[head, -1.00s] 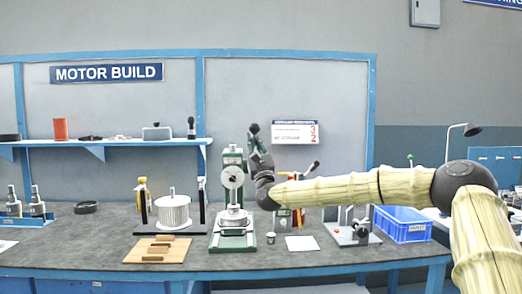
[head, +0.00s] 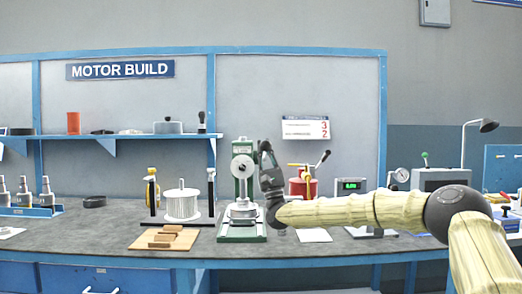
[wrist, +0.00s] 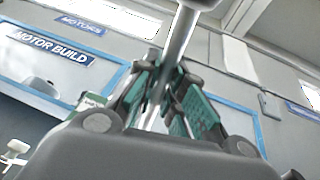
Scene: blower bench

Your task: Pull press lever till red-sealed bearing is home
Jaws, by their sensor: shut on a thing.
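The green arbor press (head: 243,187) stands on the bench with a round pale hub on its front. A grey round part (head: 241,211) sits low in the press under the ram. No red seal can be made out, and I cannot tell how deep the bearing is. My gripper (head: 267,160) is to the right of the press column, shut on the press lever near its dark knob (head: 265,146). In the wrist view the lever's metal rod (wrist: 178,42) runs between the teal-padded fingers of my gripper (wrist: 168,92).
A white spool (head: 182,204) and wooden blocks on a board (head: 150,243) stand left of the press. Right of it are a red device (head: 303,187), a white card (head: 314,235) and a green-digit display (head: 350,185). The front bench edge between board and press is clear.

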